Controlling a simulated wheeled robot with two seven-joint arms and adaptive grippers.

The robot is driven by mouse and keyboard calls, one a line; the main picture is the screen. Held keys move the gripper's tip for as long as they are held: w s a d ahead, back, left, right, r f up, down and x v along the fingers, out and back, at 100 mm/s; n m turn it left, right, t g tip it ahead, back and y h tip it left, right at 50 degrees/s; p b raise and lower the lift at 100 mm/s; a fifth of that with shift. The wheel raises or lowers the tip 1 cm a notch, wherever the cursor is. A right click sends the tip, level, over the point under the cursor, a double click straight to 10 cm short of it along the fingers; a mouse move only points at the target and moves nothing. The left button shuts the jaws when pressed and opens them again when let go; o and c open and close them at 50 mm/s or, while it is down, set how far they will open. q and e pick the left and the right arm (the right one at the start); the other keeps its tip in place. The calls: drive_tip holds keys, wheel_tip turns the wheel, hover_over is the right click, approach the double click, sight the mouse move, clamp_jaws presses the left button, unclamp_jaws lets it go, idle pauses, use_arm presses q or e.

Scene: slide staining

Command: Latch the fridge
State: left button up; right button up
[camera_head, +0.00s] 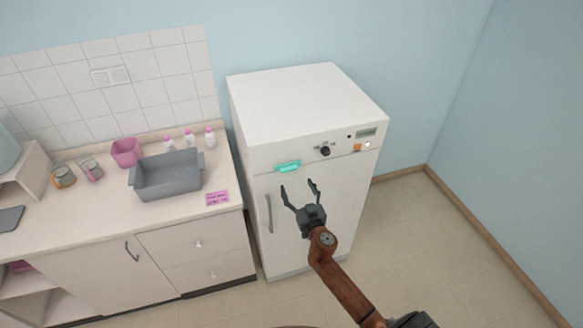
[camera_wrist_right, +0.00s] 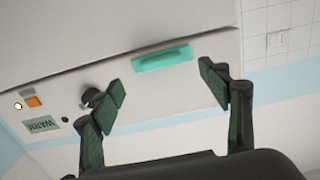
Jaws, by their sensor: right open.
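The white fridge (camera_head: 290,120) stands against the blue wall, and its door (camera_head: 345,200) looks closed. A teal latch piece (camera_head: 287,166) sits on the front near the seam between the top panel and the door. It also shows in the right wrist view (camera_wrist_right: 162,58), ahead of the fingers. A grey vertical handle (camera_head: 268,214) is on the door's left side. My right gripper (camera_head: 300,190) is open and empty in front of the door, below and to the right of the teal piece, apart from it. My left gripper is not in view.
The control panel has a dark knob (camera_head: 325,151), a small display (camera_head: 366,132) and an orange switch (camera_head: 357,147). The floor right of the fridge is clear.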

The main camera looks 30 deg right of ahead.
sight(290, 170)
drive_tip(key=x, duration=0.4)
drive_tip(key=r+x, duration=0.1)
drive_tip(key=x, duration=0.1)
drive_tip(key=shift+w, duration=0.3)
drive_tip(key=shift+w+d, duration=0.15)
drive_tip(key=shift+w, duration=0.45)
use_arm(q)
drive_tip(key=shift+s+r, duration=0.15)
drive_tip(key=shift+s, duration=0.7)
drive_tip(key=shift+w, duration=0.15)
use_arm(e)
drive_tip(key=shift+c, duration=0.6)
drive_tip(key=c, duration=1)
drive_tip(key=shift+c, duration=0.2)
